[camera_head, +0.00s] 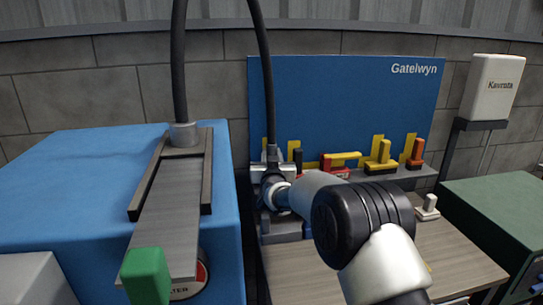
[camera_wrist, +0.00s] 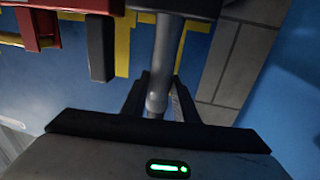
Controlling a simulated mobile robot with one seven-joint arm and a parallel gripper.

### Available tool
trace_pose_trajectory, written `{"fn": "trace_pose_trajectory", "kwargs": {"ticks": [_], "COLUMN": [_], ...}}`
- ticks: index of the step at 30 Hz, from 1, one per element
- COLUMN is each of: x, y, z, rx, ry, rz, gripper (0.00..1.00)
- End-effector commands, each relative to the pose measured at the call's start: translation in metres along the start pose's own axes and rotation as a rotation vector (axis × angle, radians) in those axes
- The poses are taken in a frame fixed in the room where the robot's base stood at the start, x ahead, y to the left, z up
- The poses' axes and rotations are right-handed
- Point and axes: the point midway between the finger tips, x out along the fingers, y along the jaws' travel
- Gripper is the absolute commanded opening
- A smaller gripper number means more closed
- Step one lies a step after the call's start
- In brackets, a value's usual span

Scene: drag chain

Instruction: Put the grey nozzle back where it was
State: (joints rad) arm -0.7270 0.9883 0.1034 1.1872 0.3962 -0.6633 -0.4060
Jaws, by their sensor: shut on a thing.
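My gripper (camera_head: 272,190) is at the left end of the tool shelf, in front of the blue board. In the wrist view its two dark fingers (camera_wrist: 158,105) are shut on the grey nozzle (camera_wrist: 160,80), a smooth grey cylinder. In the head view the nozzle (camera_head: 272,153) hangs upright under a black hose (camera_head: 262,50), mostly hidden by the gripper and a light grey holder (camera_head: 257,173). The nozzle overlaps the holder in the picture; I cannot tell whether it is seated. Yellow outlines (camera_head: 293,147) on the board show beside it.
Red and yellow tools (camera_head: 345,158) stand on the shelf to the right. A blue machine (camera_head: 80,180) with a second hose (camera_head: 180,60) and a sloped metal plate (camera_head: 165,220) is at left. A wooden bench (camera_head: 455,255) and green cabinet (camera_head: 500,215) are at right.

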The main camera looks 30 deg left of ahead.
Motion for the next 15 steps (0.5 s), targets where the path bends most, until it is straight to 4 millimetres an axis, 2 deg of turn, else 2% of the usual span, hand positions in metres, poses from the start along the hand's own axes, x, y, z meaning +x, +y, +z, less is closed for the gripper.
{"fn": "trace_pose_trajectory", "kwargs": {"ticks": [3, 4, 7, 15], "x": [0.0000, -0.0001, -0.0001, -0.0001], "y": [-0.0001, -0.0002, -0.0002, -0.0002], "z": [0.0041, 0.0035, 0.0030, 0.0024], "rx": [0.000, 0.000, 0.000, 0.000], "ry": [0.001, 0.000, -0.001, -0.001], "rz": [0.000, 0.000, 0.000, 0.000], "gripper": [0.00, 0.30, 0.45, 0.45]}}
